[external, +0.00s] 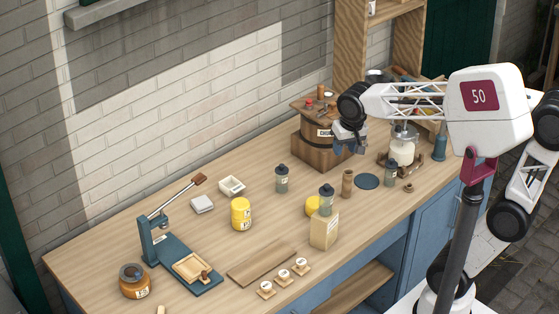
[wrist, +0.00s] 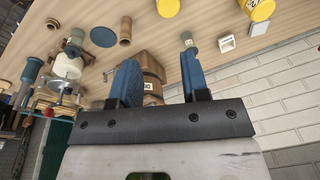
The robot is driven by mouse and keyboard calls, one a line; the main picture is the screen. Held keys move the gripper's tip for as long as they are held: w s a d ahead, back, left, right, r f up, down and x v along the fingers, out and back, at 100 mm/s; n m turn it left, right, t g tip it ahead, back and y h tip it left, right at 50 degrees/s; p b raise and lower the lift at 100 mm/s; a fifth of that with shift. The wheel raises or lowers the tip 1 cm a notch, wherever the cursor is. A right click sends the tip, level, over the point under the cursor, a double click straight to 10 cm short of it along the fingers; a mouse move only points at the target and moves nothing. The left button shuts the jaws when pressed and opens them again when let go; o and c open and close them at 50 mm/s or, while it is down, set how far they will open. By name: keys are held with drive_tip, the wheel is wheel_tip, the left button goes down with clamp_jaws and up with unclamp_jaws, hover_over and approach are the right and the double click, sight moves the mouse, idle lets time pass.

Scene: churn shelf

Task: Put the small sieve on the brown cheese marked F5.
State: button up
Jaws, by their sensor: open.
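A brown, round piece (external: 136,290) with a pale label that seems to read F5 stands at the front left of the bench. A grey round thing (external: 131,272) lies on its top; I cannot tell whether this is the small sieve. I make out no other clear sieve. My gripper (external: 350,136) hangs at the right side of the wooden churn, far from the brown piece. In the wrist view my gripper (wrist: 159,62) is open, with nothing held between its blue fingers. The brown piece is not visible there.
The wooden churn (external: 316,155) also shows in the wrist view (wrist: 152,82). A blue press (external: 182,270), yellow cylinder (external: 241,214), grey-lidded bottles, a pale block (external: 324,230) and a dark disc (external: 367,181) stand along the bench. A wooden board (external: 261,262) lies near the front.

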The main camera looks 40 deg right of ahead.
drive_tip(key=s+d+f+n, duration=0.2)
drive_tip(key=s+d+f, duration=0.1)
drive_tip(key=s, duration=0.4)
drive_tip(key=s+d+f+n, duration=0.2)
drive_tip(key=s+d+f, duration=0.1)
drive_tip(key=s+d, duration=0.2)
drive_tip(key=shift+s+d+t, duration=0.15)
drive_tip(key=shift+s+t, duration=0.15)
drive_tip(key=shift+s, duration=0.65)
